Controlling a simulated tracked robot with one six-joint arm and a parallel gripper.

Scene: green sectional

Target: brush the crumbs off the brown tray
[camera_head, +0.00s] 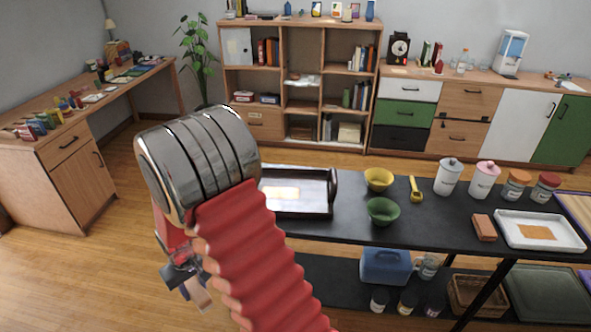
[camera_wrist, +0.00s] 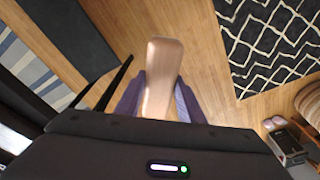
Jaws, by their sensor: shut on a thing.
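A dark brown tray (camera_head: 318,208) with raised ends lies on the black table, left of the bowls. My arm covers its left part. A pale patch (camera_head: 282,192) shows on its floor; I cannot make out separate crumbs. My gripper (camera_wrist: 161,88) is shut on a light wooden piece (camera_wrist: 158,65), which looks like a brush handle, held between its two purple fingers. In the head view my gripper (camera_head: 182,279) is low on the left, off the table and apart from the tray, with the wooden piece (camera_head: 199,296) pointing down. I cannot see any bristles.
Right of the tray are a yellow bowl (camera_head: 378,178), a green bowl (camera_head: 383,211) and a yellow scoop (camera_head: 415,190). Canisters (camera_head: 448,178), a brick-like block (camera_head: 484,228) and a white tray (camera_head: 556,246) stand farther right. Open wooden floor (camera_head: 75,255) lies left of the table.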

